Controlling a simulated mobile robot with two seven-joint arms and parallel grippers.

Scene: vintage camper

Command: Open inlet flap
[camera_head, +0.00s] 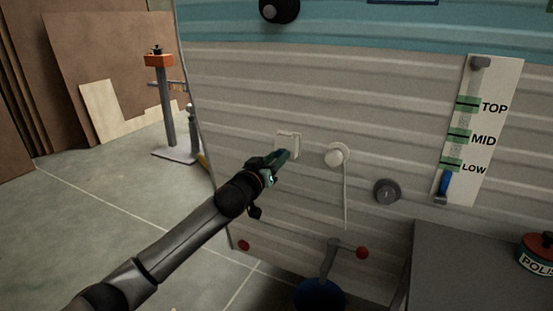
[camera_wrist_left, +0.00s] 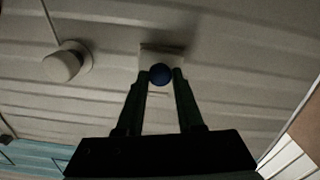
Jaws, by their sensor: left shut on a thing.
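The inlet flap (camera_head: 289,138) is a small pale square plate on the ribbed cream camper wall, left of the round white fitting. My left gripper (camera_head: 284,156) reaches it from the lower left, with its fingertips at the flap's lower part. In the left wrist view the fingers close on a dark blue round knob (camera_wrist_left: 160,74) in front of the pale flap (camera_wrist_left: 163,56). The gripper covers part of the flap, and I cannot tell how far the flap is tilted from the wall. My right gripper is out of view.
A round white fitting (camera_head: 337,156) with a hanging cord and a dark round dial (camera_head: 387,190) sit to the right. A TOP/MID/LOW gauge board (camera_head: 490,125) is farther right. A crank with a red knob (camera_head: 362,253) projects below. A grey cabinet (camera_head: 470,262) fills the lower right.

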